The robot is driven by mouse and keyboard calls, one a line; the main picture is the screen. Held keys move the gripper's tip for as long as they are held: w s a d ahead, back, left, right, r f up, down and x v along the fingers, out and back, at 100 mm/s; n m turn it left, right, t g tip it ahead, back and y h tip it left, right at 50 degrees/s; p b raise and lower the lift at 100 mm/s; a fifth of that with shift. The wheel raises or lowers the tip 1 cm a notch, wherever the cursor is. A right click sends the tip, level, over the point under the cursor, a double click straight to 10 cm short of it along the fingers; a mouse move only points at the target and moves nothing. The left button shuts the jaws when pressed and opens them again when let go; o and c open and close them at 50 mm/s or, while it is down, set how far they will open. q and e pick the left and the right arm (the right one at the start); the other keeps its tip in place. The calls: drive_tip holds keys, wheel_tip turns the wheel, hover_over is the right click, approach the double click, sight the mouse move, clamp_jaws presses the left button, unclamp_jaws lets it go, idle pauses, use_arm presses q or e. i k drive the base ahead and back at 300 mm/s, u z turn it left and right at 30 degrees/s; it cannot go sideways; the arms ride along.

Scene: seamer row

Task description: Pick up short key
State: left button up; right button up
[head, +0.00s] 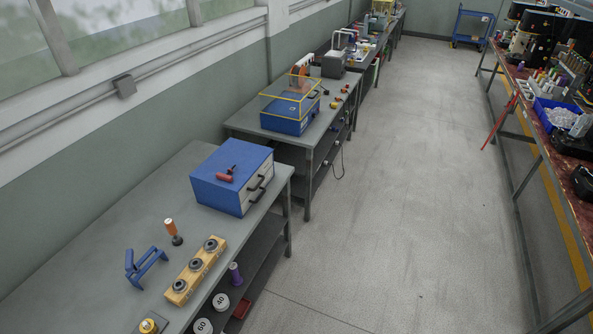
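No object is clearly marked as the short key, and I cannot tell which one it is. A small red-handled tool with a dark upright part (225,177) lies on top of the blue box (213,196) on the near left bench. An orange-handled tool with a dark lower end (172,231) stands upright on the same bench. Neither of my grippers is in view.
The grey near bench (85,262) also holds a blue stand (146,268), a wooden block with three grey rings (182,284) and a yellow-topped piece (148,325). Another bench behind bears a yellow-framed blue machine (287,122). The aisle floor (400,180) is clear; a cluttered red-topped bench (570,190) stands right.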

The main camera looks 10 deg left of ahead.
sight(220, 175)
drive_tip(key=z, duration=0.4)
drive_tip(key=i, duration=4.45)
drive_tip(key=u, duration=4.8)
